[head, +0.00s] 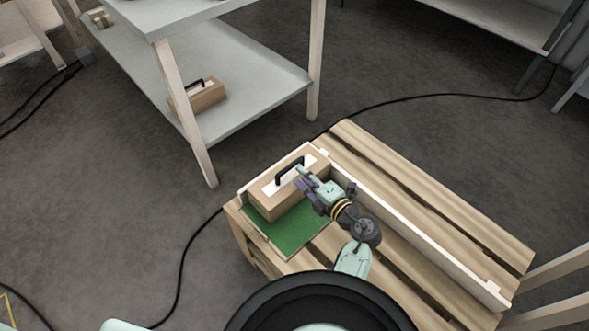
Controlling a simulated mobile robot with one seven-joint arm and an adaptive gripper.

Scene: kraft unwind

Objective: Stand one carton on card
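A brown carton (264,200) with a white top panel and a black handle (288,171) is at the far left corner of a wooden pallet-like crate top. It is at the back of a green card (302,228), and the card's front part is bare. My gripper (303,176) is at the right end of the carton's handle, with its fingers pointing left. Whether the fingers are closed on the handle is too small to tell. A second carton (208,97) with a black handle lies on the lower shelf of a grey table.
The slatted wooden top (430,205) has a pale raised rail (420,237) running along it, to the right of my arm. The grey shelf table (240,85) stands behind on the left. Black cables (184,262) cross the dark floor. The slats right of the rail are clear.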

